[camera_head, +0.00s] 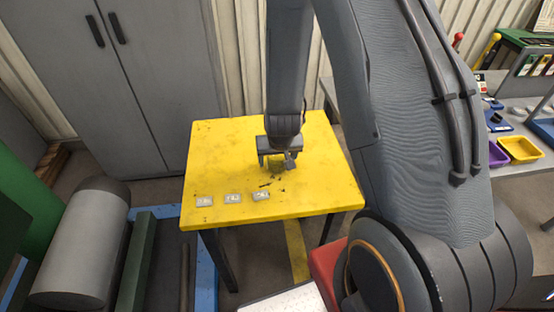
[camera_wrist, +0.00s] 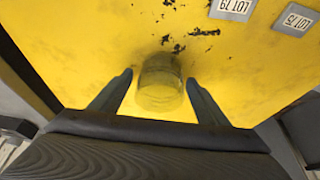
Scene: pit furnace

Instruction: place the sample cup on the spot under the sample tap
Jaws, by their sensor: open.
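A clear, see-through cup (camera_wrist: 160,84), which I take for the sample cup, stands on the yellow table (camera_head: 225,150) in the wrist view. My gripper (camera_head: 279,161) is low over the middle of the table in the head view. In the wrist view its two fingers (camera_wrist: 159,80) are spread, one on each side of the cup, with yellow showing between each finger and the cup. In the head view the cup is hard to make out under my gripper. I cannot make out a sample tap or a spot under it in either view.
A grey cabinet (camera_head: 100,70) stands behind left. A bench with a yellow bin (camera_head: 520,149) and a purple bin (camera_head: 497,155) is at right.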

